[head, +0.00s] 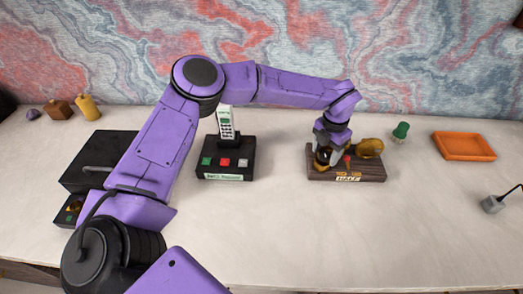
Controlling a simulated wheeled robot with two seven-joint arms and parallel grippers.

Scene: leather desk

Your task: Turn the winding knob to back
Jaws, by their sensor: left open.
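A dark wooden base (374,173) stands right of centre on the desk, with a label reading "HALF" on its front edge. A gold rounded part (370,148) sits on its right side, and a small red piece (347,161) is near its middle. My left gripper (323,160) reaches down over the left part of the base, open, close around or beside a small dark and gold part there. The gripper hides much of that part, so I cannot tell whether it touches it or which part is the winding knob. My right gripper is not in view.
A black box (226,165) with coloured buttons and an upright phone-like piece (226,125) stands left of the base. A black case (92,160) is at left. The front desk is clear.

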